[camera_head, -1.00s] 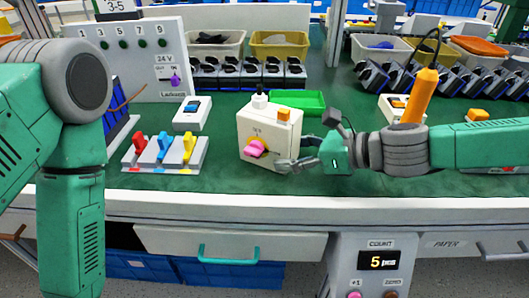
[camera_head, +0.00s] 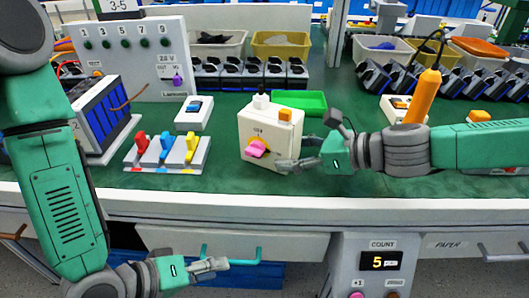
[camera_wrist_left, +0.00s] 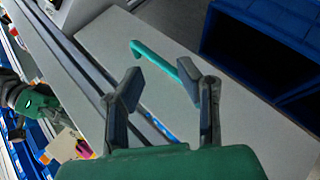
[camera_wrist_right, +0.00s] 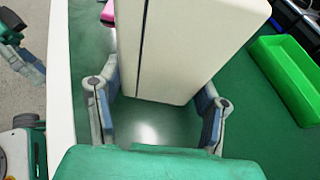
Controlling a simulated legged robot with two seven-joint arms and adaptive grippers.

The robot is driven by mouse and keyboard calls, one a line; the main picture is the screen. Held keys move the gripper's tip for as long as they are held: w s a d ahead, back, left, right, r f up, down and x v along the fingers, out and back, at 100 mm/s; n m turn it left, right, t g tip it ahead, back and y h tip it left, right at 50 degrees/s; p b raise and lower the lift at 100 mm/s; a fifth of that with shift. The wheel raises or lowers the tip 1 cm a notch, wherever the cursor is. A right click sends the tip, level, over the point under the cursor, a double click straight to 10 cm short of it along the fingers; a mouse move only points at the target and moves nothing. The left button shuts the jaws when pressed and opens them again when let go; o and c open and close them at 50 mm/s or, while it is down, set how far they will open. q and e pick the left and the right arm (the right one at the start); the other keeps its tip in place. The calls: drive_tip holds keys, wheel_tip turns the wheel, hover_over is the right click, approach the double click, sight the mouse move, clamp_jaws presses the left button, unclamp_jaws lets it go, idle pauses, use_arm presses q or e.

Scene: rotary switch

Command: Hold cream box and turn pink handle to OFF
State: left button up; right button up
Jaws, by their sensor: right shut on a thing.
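The cream box (camera_head: 270,138) stands upright on the green bench top in the head view, with the pink handle (camera_head: 257,148) on its front face and an orange-yellow block on top. My right gripper (camera_head: 288,164) is shut on the lower right part of the box; in the right wrist view its fingers flank the cream box (camera_wrist_right: 180,45), and a bit of the pink handle (camera_wrist_right: 107,12) shows. My left gripper (camera_head: 218,265) is open and empty, low in front of the bench, left of and below the box. Its spread fingers show in the left wrist view (camera_wrist_left: 162,85).
A panel of red, blue and yellow levers (camera_head: 165,152) sits left of the box. A green tray (camera_head: 297,103) lies behind it. A drawer with a teal handle (camera_head: 230,258) is behind my left gripper. The bench's front edge (camera_head: 230,203) lies between that gripper and the box.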

use_arm(q)
drive_tip(key=w+d+r+n+t+h, duration=0.1)
drive_tip(key=d+r+h, duration=0.1)
drive_tip(key=r, duration=0.4)
drive_tip(key=w+d+r+n+t+h, duration=0.1)
drive_tip(key=w+d+r+h, duration=0.15)
drive_tip(key=r, duration=0.25)
drive_tip(key=n+t+h, duration=0.2)
approach(247, 154)
drive_tip(key=s+d, duration=0.3)
drive_tip(key=shift+y, duration=0.35)
drive_tip(key=w+d, duration=0.1)
drive_tip(key=w, duration=0.1)
drive_tip(key=w+d, duration=0.1)
drive_tip(key=w, duration=0.2)
drive_tip(key=w+d, duration=0.1)
drive_tip(key=w, duration=0.1)
drive_tip(key=shift+w+d+r, duration=0.2)
drive_tip(key=shift+w+d, duration=0.05)
drive_tip(key=shift+d, duration=0.15)
